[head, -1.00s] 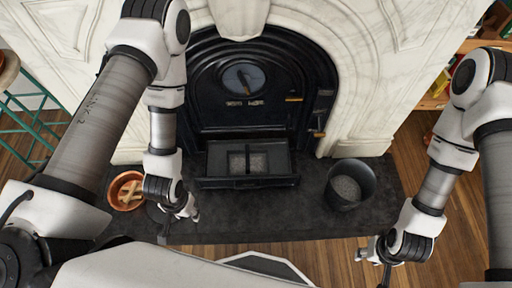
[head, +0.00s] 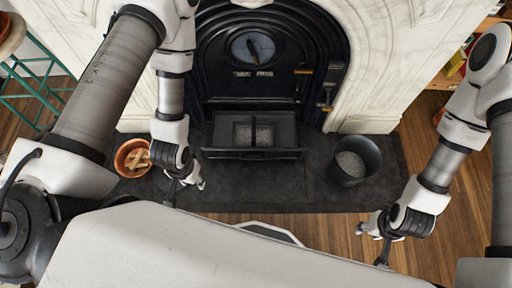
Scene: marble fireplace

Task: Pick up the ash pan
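The ash pan (head: 283,154) is a black rectangular tray with grey ash in it and a dark bar across its middle. It sits at the foot of the black fireplace (head: 208,90), on the dark hearth. My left gripper (head: 185,190) is over the hearth, to the left of the pan and apart from it. Its fingers look spread and hold nothing I can see. My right gripper (head: 371,243) is low at the right, near the hearth's front edge and far from the pan. Its fingers are spread and empty.
A black bucket (head: 345,178) with grey ash stands on the hearth (head: 270,187), right of the pan. A terracotta bowl (head: 122,158) with light sticks is beside my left gripper. Fireplace tools hang right of the stove door. The hearth before the pan is clear.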

